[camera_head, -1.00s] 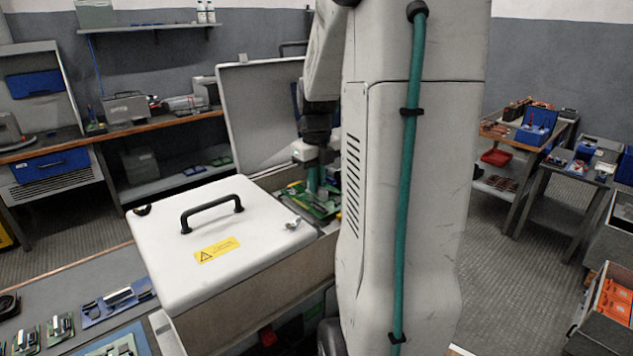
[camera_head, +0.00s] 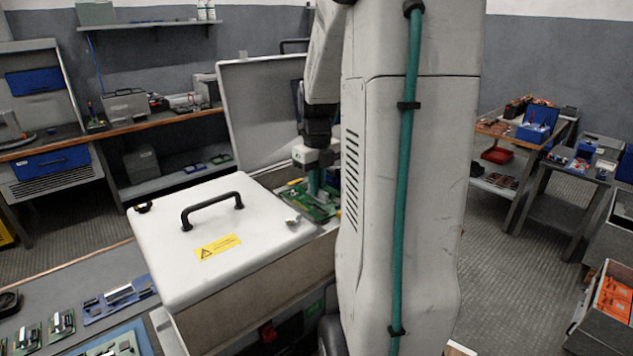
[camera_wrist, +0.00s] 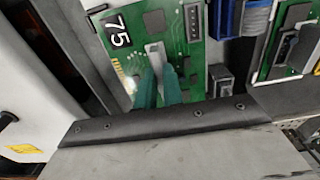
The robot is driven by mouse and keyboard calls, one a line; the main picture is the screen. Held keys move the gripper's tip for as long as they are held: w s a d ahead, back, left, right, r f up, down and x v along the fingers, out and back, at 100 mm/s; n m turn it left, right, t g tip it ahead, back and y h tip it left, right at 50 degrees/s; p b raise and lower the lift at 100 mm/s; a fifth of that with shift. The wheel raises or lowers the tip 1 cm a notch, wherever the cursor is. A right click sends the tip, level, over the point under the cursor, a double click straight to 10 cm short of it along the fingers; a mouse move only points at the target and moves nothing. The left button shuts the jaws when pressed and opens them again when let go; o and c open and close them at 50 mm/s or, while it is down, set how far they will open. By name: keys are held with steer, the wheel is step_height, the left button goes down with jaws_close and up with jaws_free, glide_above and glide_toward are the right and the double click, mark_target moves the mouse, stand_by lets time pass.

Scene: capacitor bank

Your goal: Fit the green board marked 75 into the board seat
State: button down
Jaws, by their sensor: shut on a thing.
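The green board marked 75 (camera_wrist: 188,63) fills the upper middle of the wrist view, with its white 75 on a black label at its upper left. My gripper (camera_wrist: 160,92) is shut on a pale upright part of this board. In the head view my gripper (camera_head: 315,182) is inside the open cabinet, over the green board (camera_head: 318,207), and my own arm hides its right side. I cannot make out the board seat under the board, nor whether the board touches it.
A white lid with a black handle (camera_head: 212,212) lies left of my gripper. A raised grey panel (camera_head: 262,110) stands behind. In the wrist view a dark screwed rail (camera_wrist: 170,121) runs close below the fingers, and another green board (camera_wrist: 290,42) and a blue connector (camera_wrist: 240,18) lie right.

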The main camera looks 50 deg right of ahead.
steer(key=c, duration=1.5)
jaws_free()
steer(key=shift+o, duration=0.2)
step_height(320, 180, up, 8)
steer(key=shift+f, duration=0.15)
